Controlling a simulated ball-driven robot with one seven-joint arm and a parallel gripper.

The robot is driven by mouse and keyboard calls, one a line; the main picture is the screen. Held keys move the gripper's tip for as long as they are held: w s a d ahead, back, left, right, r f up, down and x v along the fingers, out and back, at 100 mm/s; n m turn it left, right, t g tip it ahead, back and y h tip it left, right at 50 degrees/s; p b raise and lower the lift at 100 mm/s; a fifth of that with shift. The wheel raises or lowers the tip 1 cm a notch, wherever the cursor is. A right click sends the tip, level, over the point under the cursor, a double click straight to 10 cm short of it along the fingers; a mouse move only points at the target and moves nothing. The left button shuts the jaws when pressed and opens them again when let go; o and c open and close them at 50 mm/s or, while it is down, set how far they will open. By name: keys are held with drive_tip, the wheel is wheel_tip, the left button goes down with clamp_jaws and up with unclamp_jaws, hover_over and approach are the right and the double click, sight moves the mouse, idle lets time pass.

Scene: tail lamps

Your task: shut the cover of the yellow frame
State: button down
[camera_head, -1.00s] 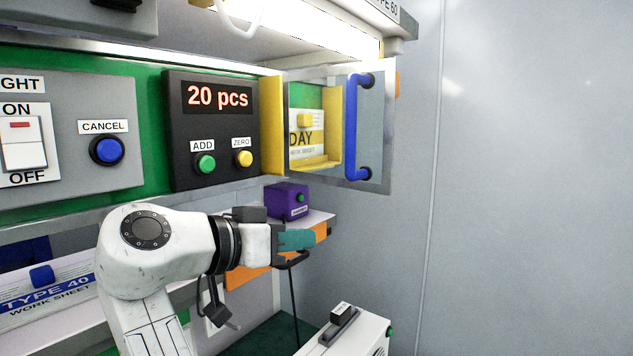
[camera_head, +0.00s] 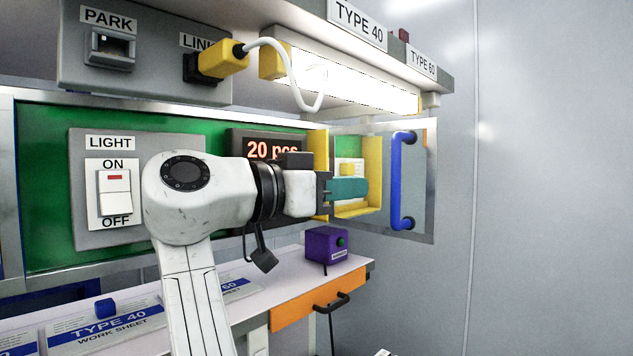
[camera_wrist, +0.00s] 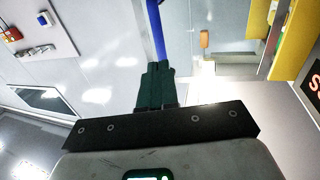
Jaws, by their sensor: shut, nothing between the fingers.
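The yellow frame (camera_head: 372,170) is on the green panel, with a card and a small yellow block inside it. Its clear cover (camera_head: 424,160), metal-edged with a blue handle (camera_head: 396,180), stands swung open, out from the panel. My gripper (camera_head: 366,189), with teal fingers, is shut and empty. In the head view it overlaps the frame, left of the handle. In the wrist view the fingertips (camera_wrist: 156,68) point toward the blue handle (camera_wrist: 157,20) and the cover's edge. I cannot tell whether they touch. Part of the frame (camera_wrist: 290,40) shows at upper right there.
The counter display (camera_head: 272,147) is partly hidden behind my arm. A lit lamp (camera_head: 345,85) and shelf are above. A purple box (camera_head: 327,244) stands on the table below, over an orange drawer (camera_head: 318,296). A bare grey wall (camera_head: 555,180) is to the right.

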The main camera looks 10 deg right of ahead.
sight(393, 186)
drive_tip(key=p+x, duration=0.1)
drive_tip(key=x, duration=0.4)
drive_tip(key=shift+w+d, duration=0.1)
drive_tip(key=shift+d, duration=0.15)
drive_tip(key=shift+d, duration=0.1)
